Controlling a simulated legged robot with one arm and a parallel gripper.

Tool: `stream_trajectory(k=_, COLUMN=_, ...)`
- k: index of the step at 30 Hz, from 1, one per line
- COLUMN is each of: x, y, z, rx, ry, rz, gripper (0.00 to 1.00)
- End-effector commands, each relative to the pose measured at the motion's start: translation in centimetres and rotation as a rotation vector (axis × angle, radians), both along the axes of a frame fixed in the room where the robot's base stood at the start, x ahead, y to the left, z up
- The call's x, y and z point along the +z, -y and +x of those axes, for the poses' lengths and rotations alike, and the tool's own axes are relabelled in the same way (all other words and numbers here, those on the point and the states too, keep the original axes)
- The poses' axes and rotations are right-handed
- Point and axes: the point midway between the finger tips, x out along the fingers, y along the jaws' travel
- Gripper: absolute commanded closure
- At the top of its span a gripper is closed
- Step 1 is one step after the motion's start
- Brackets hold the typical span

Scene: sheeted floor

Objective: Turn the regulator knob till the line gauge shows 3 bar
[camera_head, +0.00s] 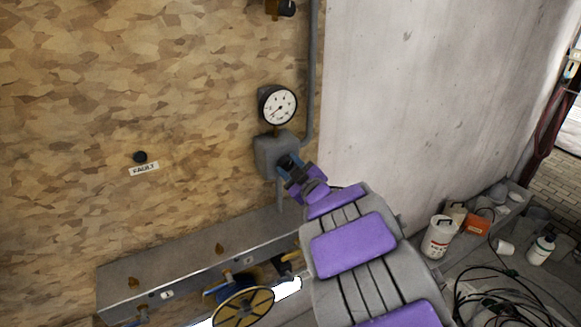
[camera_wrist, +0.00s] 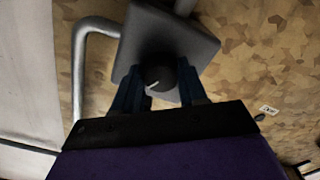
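The line gauge (camera_head: 278,105) is a round white dial with a black rim; its needle seems to point lower left, and its figures are too small to read. Below it is the grey regulator box (camera_head: 268,151), also in the wrist view (camera_wrist: 197,45). The dark regulator knob (camera_head: 286,161) is on its front; in the wrist view the knob (camera_wrist: 158,73) has a white mark pointing lower left. My gripper (camera_wrist: 160,80) has one blue finger on each side of the knob. I cannot tell whether both fingers touch it. In the head view my gripper (camera_head: 290,168) meets the knob.
A grey pipe (camera_head: 311,75) runs up beside the gauge. Below is a metal ledge (camera_head: 180,262) with small valves and a yellow handwheel (camera_head: 243,308). A FAULT label (camera_head: 144,169) is on the wall. A white tub (camera_head: 438,238), bottles and cables lie on the floor at right.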

Motion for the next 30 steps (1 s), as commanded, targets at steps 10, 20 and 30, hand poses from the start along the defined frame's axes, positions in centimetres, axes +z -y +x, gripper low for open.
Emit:
stream_trajectory(k=10, x=0.15, y=-0.05, z=0.04, rx=0.001, ry=0.003, rz=0.002, gripper=0.91)
stream_trajectory(k=20, x=0.37, y=-0.04, z=0.04, rx=0.002, ry=-0.037, rz=0.059, gripper=0.91)
stream_trajectory(k=30, x=0.63, y=0.07, z=0.06, rx=-0.002, ry=-0.187, rz=0.275, gripper=0.91)
